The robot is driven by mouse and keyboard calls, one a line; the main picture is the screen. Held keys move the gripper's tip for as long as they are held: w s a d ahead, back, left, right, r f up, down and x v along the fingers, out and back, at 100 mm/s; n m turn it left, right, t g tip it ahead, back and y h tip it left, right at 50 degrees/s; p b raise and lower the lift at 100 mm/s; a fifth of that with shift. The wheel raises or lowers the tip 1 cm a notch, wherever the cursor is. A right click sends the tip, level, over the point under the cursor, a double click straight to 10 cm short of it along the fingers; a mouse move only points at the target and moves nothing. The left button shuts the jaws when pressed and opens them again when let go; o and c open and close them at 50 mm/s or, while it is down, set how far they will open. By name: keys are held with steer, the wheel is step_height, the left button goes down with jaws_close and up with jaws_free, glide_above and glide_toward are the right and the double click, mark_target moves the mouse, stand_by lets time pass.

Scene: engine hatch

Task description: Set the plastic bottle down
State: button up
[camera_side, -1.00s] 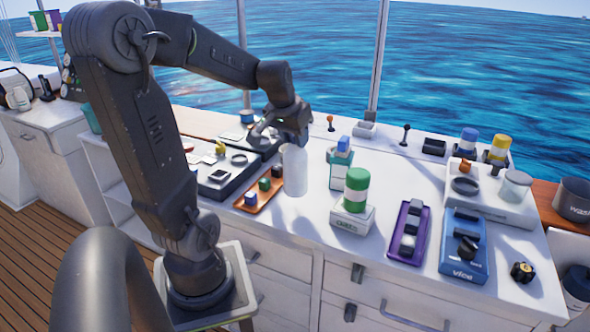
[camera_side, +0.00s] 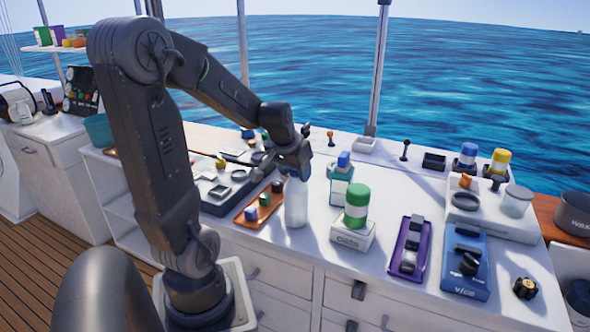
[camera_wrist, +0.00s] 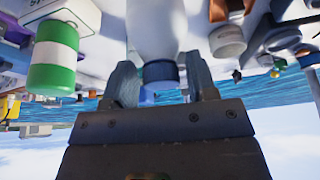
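The plastic bottle (camera_side: 296,204) is white and upright at the front of the counter in the side view, just right of an orange tray. In the wrist view it shows upside down, its body (camera_wrist: 155,30) ending in a blue cap (camera_wrist: 160,73). My gripper (camera_side: 296,170) is above it, pointing down. The bottle's base is at or very near the counter (camera_side: 330,250); contact cannot be told for certain.
The orange tray (camera_side: 246,219) with small blocks is close on the left. A teal-and-white box (camera_side: 339,188) and a green-and-white jar (camera_side: 356,208) on a white box stand close on the right. A purple tray (camera_side: 408,248) and a blue vice (camera_side: 466,264) are farther right.

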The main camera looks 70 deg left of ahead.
steer(key=shift+o, duration=0.5)
steer(key=shift+r, duration=0.1)
steer(key=shift+r, duration=0.3)
steer(key=v, duration=1.1)
steer(key=s+d+f+m+t+h, duration=0.1)
steer(key=d+m, duration=0.2)
steer(key=d, duration=0.8)
steer(key=s+d+f+m+t+h, duration=0.1)
steer(key=d+m, duration=0.3)
steer(key=d, duration=0.7)
steer(key=shift+s+f+h, duration=0.4)
steer(key=shift+f, duration=0.25)
